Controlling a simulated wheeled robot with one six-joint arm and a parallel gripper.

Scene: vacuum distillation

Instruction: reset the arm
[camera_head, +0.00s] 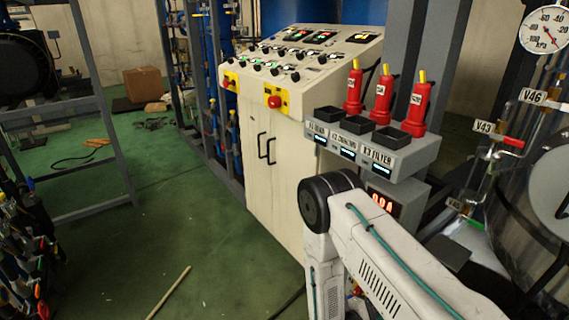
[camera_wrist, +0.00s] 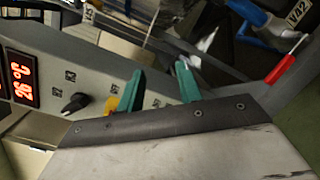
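My gripper (camera_wrist: 160,88) shows in the wrist view as two green fingertips with a clear gap between them. It is open, and I see nothing held in the gap. Behind the fingertips is a sloping grey panel (camera_wrist: 60,88) with a black knob (camera_wrist: 76,102) and a red lit display (camera_wrist: 21,77). A small yellow part (camera_wrist: 111,104) shows beside the left fingertip; I cannot tell what it belongs to. In the head view my white arm is bent at the lower right, in front of the cabinet, and my gripper is hidden there.
A cream control cabinet (camera_head: 268,175) stands mid-view. Right of it, a grey rack (camera_head: 400,148) carries red plugs (camera_head: 382,98). Valves and a round vessel crowd the right edge; a red-handled valve (camera_wrist: 282,68) is in the wrist view. A stick (camera_head: 168,292) lies on open green floor.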

